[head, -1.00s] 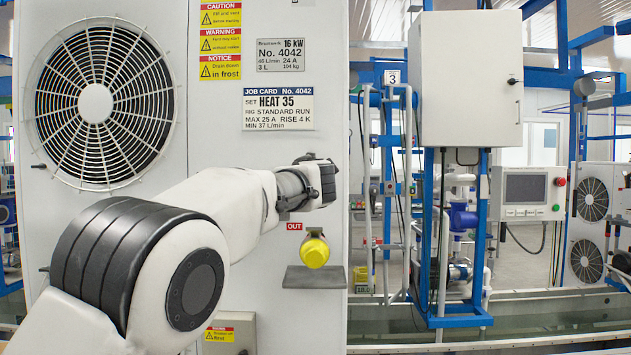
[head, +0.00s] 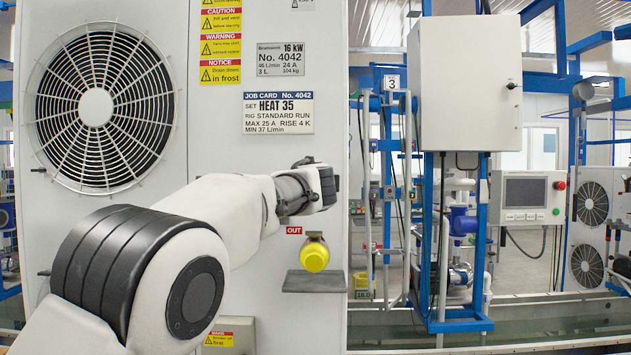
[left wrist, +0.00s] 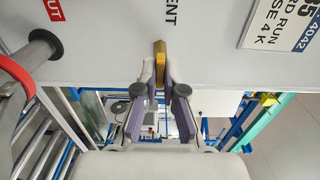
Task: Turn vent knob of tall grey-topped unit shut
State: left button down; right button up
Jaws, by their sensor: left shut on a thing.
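The pale unit (head: 312,28) with a round fan grille fills the left of the head view; its top is out of frame. The brass vent knob (left wrist: 160,48) stands out from the panel in the left wrist view, below lettering ending in "ENT". My left gripper (left wrist: 160,72) is shut on the knob, one finger on each side. The knob's bar runs up and down in that picture. In the head view my left wrist (head: 305,188) covers the knob and fingers. My right gripper is in neither view.
A job card (head: 278,113) is on the panel above. A pipe with a dark flange (left wrist: 42,44) is at left in the wrist view.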

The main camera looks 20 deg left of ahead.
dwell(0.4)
pick_arm(q)
jog(key=c, duration=1.3)
grip_release()
jog(key=shift+a, duration=0.1)
jog(key=v, duration=1.1)
jog(key=shift+s, duration=0.35)
